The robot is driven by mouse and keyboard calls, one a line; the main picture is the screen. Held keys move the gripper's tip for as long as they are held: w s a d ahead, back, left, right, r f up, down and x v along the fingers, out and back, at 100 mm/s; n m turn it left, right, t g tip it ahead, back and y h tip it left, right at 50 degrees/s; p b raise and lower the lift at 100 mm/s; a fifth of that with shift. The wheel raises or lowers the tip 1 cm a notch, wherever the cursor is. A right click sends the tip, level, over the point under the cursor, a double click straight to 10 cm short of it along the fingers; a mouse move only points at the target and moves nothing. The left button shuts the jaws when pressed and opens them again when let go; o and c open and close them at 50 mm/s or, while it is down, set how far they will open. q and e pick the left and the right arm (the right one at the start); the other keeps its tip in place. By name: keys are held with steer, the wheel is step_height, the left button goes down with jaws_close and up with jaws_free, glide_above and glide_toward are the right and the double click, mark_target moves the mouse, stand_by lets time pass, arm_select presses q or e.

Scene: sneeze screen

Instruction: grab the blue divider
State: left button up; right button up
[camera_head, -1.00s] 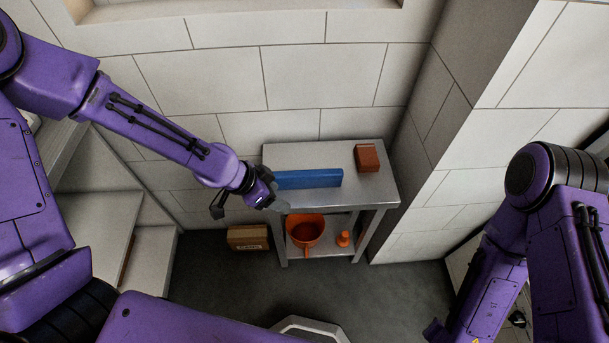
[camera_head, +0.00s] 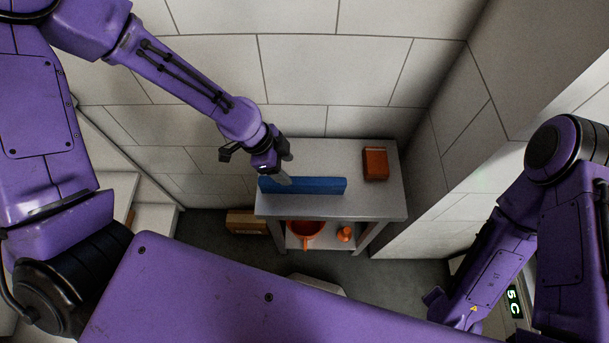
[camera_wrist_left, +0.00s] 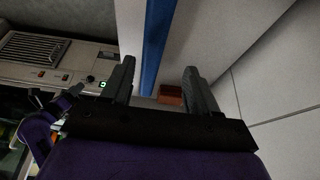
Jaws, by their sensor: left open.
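The blue divider (camera_head: 318,186) is a long flat panel standing on edge along the front of a grey metal table (camera_head: 385,207). My left gripper (camera_head: 285,173) is at the divider's left part, just above and close to it. In the left wrist view the open fingers (camera_wrist_left: 160,75) point along the table, and the blue divider (camera_wrist_left: 154,50) shows as a band between them, nearer the left finger. I cannot tell whether a finger touches it. My right arm is at the right of the head view, but its gripper does not show clearly.
A red-brown box (camera_head: 375,164) sits on the table's right back part. An orange bucket (camera_head: 304,230) and a small orange object (camera_head: 345,234) are on the lower shelf. A cardboard box (camera_head: 243,221) is on the floor at left. Walls close in behind and right.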

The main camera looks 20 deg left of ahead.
mark_target(303, 180)
arm_select(q)
steer(key=x, duration=0.5)
steer(key=d+x, duration=0.1)
steer(key=x, duration=0.2)
steer(key=shift+s+r+p, duration=0.2)
steer(key=shift+s+p, duration=0.2)
jaws_close()
steer(key=shift+r, duration=0.15)
steer(key=shift+r, duration=0.2)
step_height(303, 180, up, 3)
steer(key=shift+f+b, duration=0.1)
steer(key=shift+b, duration=0.4)
steer(key=s+d+r+p, duration=0.3)
steer(key=s+r+p, duration=0.6)
steer(key=s+p, duration=0.3)
steer(key=shift+s+d+r, duration=0.25)
steer(key=shift+s+r, duration=0.05)
steer(key=shift+s, duration=0.5)
